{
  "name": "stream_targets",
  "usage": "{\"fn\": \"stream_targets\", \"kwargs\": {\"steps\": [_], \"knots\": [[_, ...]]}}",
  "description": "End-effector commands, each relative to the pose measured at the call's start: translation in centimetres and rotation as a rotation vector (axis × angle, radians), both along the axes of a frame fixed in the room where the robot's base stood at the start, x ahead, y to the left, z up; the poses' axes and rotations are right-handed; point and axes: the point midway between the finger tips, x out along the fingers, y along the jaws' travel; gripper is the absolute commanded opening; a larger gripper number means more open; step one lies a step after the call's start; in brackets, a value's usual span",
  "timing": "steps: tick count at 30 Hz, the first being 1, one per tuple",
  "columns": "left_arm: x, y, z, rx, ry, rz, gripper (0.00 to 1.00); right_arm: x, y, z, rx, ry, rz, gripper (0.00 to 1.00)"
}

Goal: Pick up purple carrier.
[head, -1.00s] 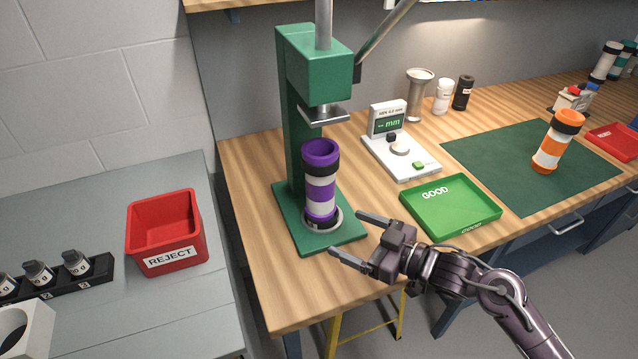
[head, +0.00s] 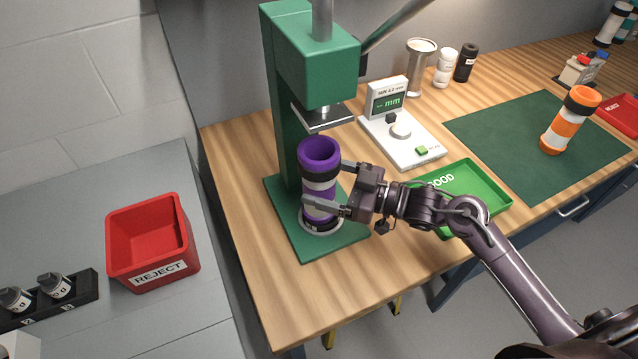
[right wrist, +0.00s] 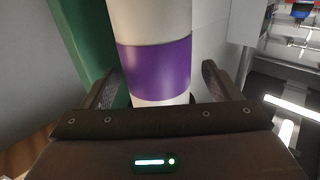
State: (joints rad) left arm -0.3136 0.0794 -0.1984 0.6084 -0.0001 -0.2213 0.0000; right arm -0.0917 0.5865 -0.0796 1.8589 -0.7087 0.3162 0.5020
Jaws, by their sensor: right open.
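The purple carrier (head: 319,160) is a cylinder with purple, black and white bands and an open purple top. It stands upright on the base of the green press (head: 312,70), below the raised press head. My right gripper (head: 328,184) is open, with its fingers reaching in from the right at the carrier's middle. In the right wrist view, the carrier's purple band (right wrist: 158,68) lies between the two open fingers (right wrist: 160,85), with gaps visible on both sides. My left gripper is not in view.
A red reject bin (head: 152,242) stands on the grey table at left. A green tray (head: 484,190), partly behind my arm, and a white gauge (head: 408,145) are to the right. An orange carrier (head: 570,120) stands on the dark green mat (head: 510,140).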

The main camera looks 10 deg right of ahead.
Motion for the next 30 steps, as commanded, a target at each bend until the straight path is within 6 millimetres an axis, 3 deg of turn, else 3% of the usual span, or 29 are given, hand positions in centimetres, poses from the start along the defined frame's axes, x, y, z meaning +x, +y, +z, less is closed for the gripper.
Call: {"fn": "stream_targets", "kwargs": {"steps": [1,6,14,27,30], "knots": [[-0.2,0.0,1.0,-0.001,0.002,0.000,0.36,0.6,0.8,0.8,0.002,-0.002,-0.001,0.83],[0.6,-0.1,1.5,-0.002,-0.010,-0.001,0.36,1.6,2.4,0.4,0.000,0.000,-0.001,0.83],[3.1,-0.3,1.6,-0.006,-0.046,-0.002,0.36,1.7,2.7,0.1,-0.001,0.000,-0.001,0.83],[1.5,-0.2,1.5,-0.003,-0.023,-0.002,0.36,1.7,2.6,0.2,0.000,-0.002,-0.001,0.28],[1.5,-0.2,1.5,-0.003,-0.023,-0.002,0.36,1.7,2.6,0.2,0.000,-0.002,-0.001,0.26]]}}
